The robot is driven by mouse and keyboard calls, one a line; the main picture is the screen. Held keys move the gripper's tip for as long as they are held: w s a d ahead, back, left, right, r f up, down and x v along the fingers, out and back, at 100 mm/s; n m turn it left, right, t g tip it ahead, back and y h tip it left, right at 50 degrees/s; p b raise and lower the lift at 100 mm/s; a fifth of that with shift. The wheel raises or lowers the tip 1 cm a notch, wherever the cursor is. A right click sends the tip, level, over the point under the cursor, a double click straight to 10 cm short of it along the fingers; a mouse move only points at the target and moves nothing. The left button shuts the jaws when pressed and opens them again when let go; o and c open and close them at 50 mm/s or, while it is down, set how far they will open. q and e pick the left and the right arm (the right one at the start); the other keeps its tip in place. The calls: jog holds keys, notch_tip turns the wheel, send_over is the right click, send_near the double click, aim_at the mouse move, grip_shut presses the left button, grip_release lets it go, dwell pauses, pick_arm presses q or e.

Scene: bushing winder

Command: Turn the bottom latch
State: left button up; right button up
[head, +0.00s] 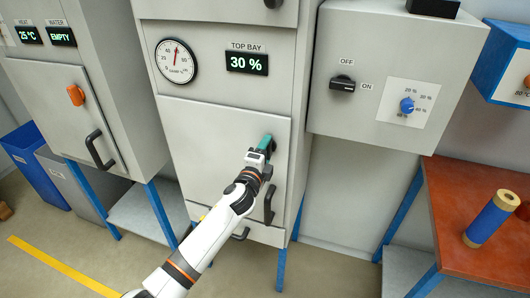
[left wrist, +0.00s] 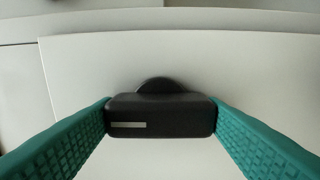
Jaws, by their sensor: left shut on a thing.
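A black latch (left wrist: 160,118) with a pale mark on its left end sits on a grey door. In the left wrist view its bar lies level between my teal fingers, with a round black base behind it. My left gripper (head: 265,145) reaches the upper right of the cabinet door (head: 205,145) below the TOP BAY display. It is shut on the latch, one finger at each end of the bar. In the head view the fingers mostly hide the latch. My right gripper is not in view.
A black door handle (head: 269,204) is just below my left gripper. Another black latch (head: 273,3) is at the top edge. A control box (head: 395,75) with an OFF/ON switch hangs to the right. A red-brown table (head: 475,245) holds a blue spool (head: 488,222).

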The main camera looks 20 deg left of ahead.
pick_arm(q)
jog(key=o, duration=1)
jog(key=s+b, duration=0.1)
jog(key=s, duration=1.1)
jog(key=shift+a+b, duration=0.2)
jog(key=shift+b, duration=0.15)
jog(key=s+a+f+n+g, duration=0.1)
jog(key=s+f+n+g, duration=0.2)
jog(key=f, duration=0.9)
jog(key=s+a+f+n+g, duration=0.2)
jog(key=s+f, duration=0.2)
jog(key=f, duration=0.8)
jog(key=s+a+f+n+g, duration=0.1)
jog(key=s+f+n+g, duration=0.2)
jog(key=f, duration=0.9)
jog(key=s+f+n+g+b, duration=0.1)
jog(key=s+f+n+g, duration=0.25)
jog(key=s+f, duration=1.05)
jog(key=s+f+n+g, duration=0.1)
jog(key=s+f, duration=0.1)
jog(key=s, duration=0.6)
jog(key=s+f+n+g, duration=0.2)
jog(key=s+f, duration=0.1)
jog(key=s, duration=0.5)
jog(key=s+f+n+g, duration=0.1)
jog(key=s+f+g, duration=0.1)
jog(key=s, duration=0.6)
jog(key=shift+s+d+f+n+g+y, duration=0.25)
jog(key=shift+s+d+f+n+y, duration=0.1)
jog(key=shift+f, duration=0.2)
